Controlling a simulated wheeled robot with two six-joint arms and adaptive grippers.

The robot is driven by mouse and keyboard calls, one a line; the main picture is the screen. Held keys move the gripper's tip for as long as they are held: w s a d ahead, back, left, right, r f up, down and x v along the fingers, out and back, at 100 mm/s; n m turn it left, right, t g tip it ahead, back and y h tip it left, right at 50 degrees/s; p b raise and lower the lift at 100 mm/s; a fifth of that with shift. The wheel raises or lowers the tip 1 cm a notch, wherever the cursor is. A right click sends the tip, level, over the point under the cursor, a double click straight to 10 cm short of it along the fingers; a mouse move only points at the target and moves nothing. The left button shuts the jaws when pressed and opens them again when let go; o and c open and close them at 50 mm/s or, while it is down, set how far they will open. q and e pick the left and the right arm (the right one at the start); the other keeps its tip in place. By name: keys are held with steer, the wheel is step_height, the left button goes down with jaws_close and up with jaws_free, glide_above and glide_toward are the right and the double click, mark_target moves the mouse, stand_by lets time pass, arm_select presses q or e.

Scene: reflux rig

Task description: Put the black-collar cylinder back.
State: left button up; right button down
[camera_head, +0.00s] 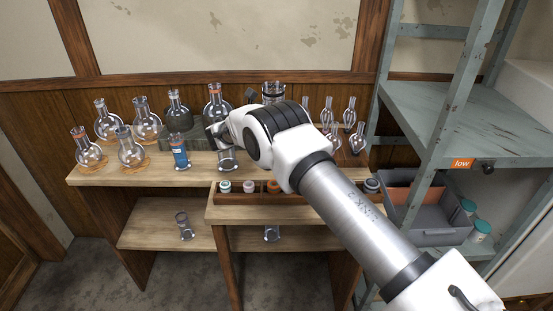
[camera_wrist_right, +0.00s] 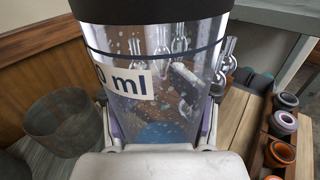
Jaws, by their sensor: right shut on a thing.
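The black-collar cylinder (camera_head: 273,91) stands out behind my right wrist in the head view, clear, with its dark collar at the top. In the right wrist view the cylinder (camera_wrist_right: 140,60) fills the middle, with a black collar, a dark line and a white label ending in "0 ml". My right gripper (camera_wrist_right: 160,127) is shut on it, one finger on each side. The cylinder looks upright. Its lower part in the head view is hidden by my arm, and I cannot tell whether its base touches anything. My left gripper is not in view.
Small flasks (camera_head: 348,115) stand at the right. A wooden rack (camera_head: 320,197) holds ringed pieces in front. A grey shelf unit (camera_head: 440,105) and grey bin (camera_head: 432,238) are at the right.

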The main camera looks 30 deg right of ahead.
step_height(320, 180, down, 9)
steer(key=shift+r+p, duration=0.2)
steer(key=shift+p, duration=0.15)
steer(key=shift+s, duration=0.1)
steer(key=shift+f, duration=0.1)
steer(key=shift+c, duration=1.6)
jaws_free()
